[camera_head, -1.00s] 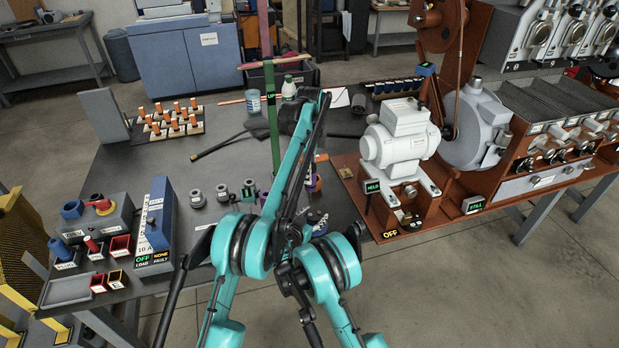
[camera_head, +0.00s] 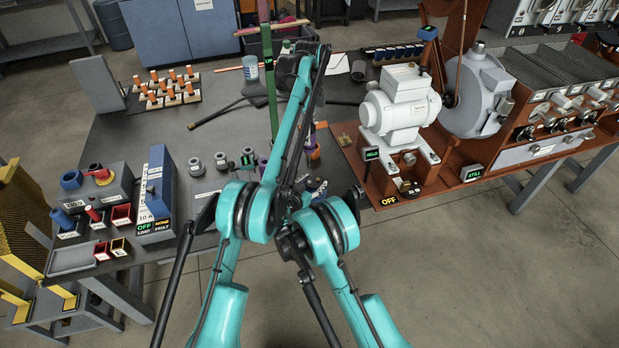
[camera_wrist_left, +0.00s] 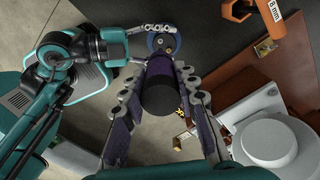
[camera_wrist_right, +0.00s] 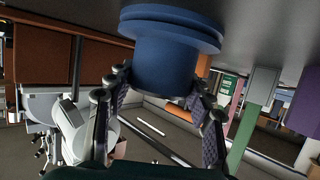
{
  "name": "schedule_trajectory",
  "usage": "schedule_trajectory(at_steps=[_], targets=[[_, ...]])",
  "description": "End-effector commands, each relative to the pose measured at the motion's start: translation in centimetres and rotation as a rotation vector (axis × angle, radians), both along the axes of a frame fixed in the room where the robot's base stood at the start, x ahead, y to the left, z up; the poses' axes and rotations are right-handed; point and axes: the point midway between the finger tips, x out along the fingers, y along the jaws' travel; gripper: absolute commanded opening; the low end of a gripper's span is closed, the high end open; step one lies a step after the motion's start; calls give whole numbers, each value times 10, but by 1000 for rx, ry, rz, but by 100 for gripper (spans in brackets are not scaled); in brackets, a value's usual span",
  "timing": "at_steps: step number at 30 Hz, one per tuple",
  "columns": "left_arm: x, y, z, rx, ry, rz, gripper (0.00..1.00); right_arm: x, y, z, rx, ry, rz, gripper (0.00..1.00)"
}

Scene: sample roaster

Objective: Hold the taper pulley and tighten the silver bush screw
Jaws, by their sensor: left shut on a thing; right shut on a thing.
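The blue pulley (camera_wrist_right: 170,60) fills the top of the right wrist view, between the fingers of my right gripper (camera_wrist_right: 160,88), which is shut on it. In the left wrist view the pulley (camera_wrist_left: 153,40) shows its face with small brass-coloured and pale spots; I cannot tell which is the silver screw. My left gripper (camera_wrist_left: 163,92) is shut on a dark, thick tool handle (camera_wrist_left: 159,92), seen end-on and lined up toward the pulley. The handle hides the tool's tip, so contact with a screw cannot be told. In the head view my arms hide most of this.
A white motor (camera_head: 400,105) stands on a brown base to the right. A green post (camera_head: 270,95) rises behind my arms. Grey collars (camera_head: 196,166) and a switch box (camera_head: 98,200) lie left.

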Motion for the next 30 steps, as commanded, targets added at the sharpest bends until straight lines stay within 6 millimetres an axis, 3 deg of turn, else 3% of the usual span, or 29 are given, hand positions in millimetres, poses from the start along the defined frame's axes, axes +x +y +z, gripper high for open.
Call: schedule_trajectory(at_steps=[1, 3, 14, 30], targets=[[0, 0, 0, 0, 0, 0, 0, 0, 0, 0, 1, 0, 0, 60], [0, 0, 0, 0, 0, 0, 0, 0, 0, 0, 0, 1, 0, 76], [0, 0, 0, 0, 0, 0, 0, 0, 0, 4, 0, 0, 0, 76], [0, 0, 0, 0, 0, 0, 0, 0, 0, 92, 0, 1, 0, 76]])
